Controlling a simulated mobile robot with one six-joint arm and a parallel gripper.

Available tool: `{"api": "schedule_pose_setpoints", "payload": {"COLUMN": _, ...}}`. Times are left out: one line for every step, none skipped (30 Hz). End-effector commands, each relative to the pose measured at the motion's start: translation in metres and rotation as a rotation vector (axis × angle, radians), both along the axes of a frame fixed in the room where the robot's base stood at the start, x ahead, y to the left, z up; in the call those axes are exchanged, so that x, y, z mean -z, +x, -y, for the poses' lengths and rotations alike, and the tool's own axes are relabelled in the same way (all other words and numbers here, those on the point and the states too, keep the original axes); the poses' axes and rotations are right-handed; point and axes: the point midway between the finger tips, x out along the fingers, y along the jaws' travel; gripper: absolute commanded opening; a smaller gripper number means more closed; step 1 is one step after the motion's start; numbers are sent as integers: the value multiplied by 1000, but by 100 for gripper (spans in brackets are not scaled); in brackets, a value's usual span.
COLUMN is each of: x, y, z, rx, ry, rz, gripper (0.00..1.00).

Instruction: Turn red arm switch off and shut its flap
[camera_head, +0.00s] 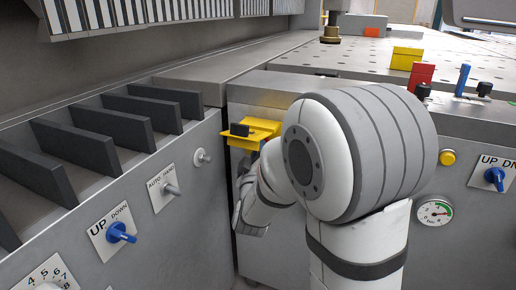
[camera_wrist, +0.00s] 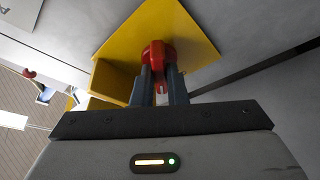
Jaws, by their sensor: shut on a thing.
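In the wrist view a red switch (camera_wrist: 157,52) sits against a yellow housing (camera_wrist: 197,35). My gripper (camera_wrist: 160,74) is shut on it, with one grey finger on each side of its lower part. The housing has a broad flat plate and a boxed part at its left. I cannot tell which part is the flap. In the head view the yellow housing (camera_head: 262,128) juts from the front of the grey machine, with a dark block (camera_head: 239,130) at its left. The red switch and my fingertips are hidden there behind my arm.
Dark upright dividers (camera_head: 75,146) line the left panel, above a blue up/down knob (camera_head: 122,232) and an auto/hand switch (camera_head: 170,189). On the right are a yellow block (camera_head: 406,58), a red block (camera_head: 421,76), a blue lever (camera_head: 463,78) and a pressure gauge (camera_head: 434,213).

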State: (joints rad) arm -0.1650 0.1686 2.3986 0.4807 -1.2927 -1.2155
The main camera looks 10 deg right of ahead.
Motion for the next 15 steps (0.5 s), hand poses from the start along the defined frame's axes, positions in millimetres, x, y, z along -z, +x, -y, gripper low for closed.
{"api": "schedule_pose_setpoints", "payload": {"x": -1, "y": 0, "z": 0, "rx": 1, "ry": -3, "rz": -1, "gripper": 0}}
{"api": "schedule_pose_setpoints", "payload": {"x": -1, "y": 0, "z": 0, "rx": 1, "ry": -5, "rz": -2, "gripper": 0}}
{"api": "schedule_pose_setpoints", "payload": {"x": -1, "y": 0, "z": 0, "rx": 1, "ry": -6, "rz": -4, "gripper": 0}}
{"api": "schedule_pose_setpoints", "payload": {"x": -1, "y": 0, "z": 0, "rx": 0, "ry": -7, "rz": -3, "gripper": 0}}
{"api": "schedule_pose_setpoints", "payload": {"x": -1, "y": 0, "z": 0, "rx": 0, "ry": -8, "rz": -4, "gripper": 0}}
{"api": "schedule_pose_setpoints", "payload": {"x": -1, "y": 0, "z": 0, "rx": 0, "ry": -8, "rz": -4, "gripper": 0}}
{"api": "schedule_pose_setpoints", "payload": {"x": -1, "y": 0, "z": 0, "rx": 0, "ry": -8, "rz": -4, "gripper": 0}}
{"api": "schedule_pose_setpoints", "payload": {"x": -1, "y": 0, "z": 0, "rx": 0, "ry": -7, "rz": -3, "gripper": 0}}
{"api": "schedule_pose_setpoints", "payload": {"x": -1, "y": 0, "z": 0, "rx": 0, "ry": -7, "rz": -3, "gripper": 0}}
{"api": "schedule_pose_setpoints", "payload": {"x": -1, "y": 0, "z": 0, "rx": 0, "ry": -7, "rz": -3, "gripper": 0}}
{"api": "schedule_pose_setpoints", "payload": {"x": -1, "y": 0, "z": 0, "rx": 0, "ry": -7, "rz": -3, "gripper": 0}}
{"api": "schedule_pose_setpoints", "payload": {"x": -1, "y": 0, "z": 0, "rx": 0, "ry": -7, "rz": -3, "gripper": 0}}
{"api": "schedule_pose_setpoints", "payload": {"x": -1, "y": 0, "z": 0, "rx": 0, "ry": -7, "rz": -3, "gripper": 13}}
{"api": "schedule_pose_setpoints", "payload": {"x": -1, "y": 0, "z": 0, "rx": 0, "ry": -7, "rz": -2, "gripper": 16}}
{"api": "schedule_pose_setpoints", "payload": {"x": -1, "y": 0, "z": 0, "rx": 0, "ry": -7, "rz": -2, "gripper": 19}}
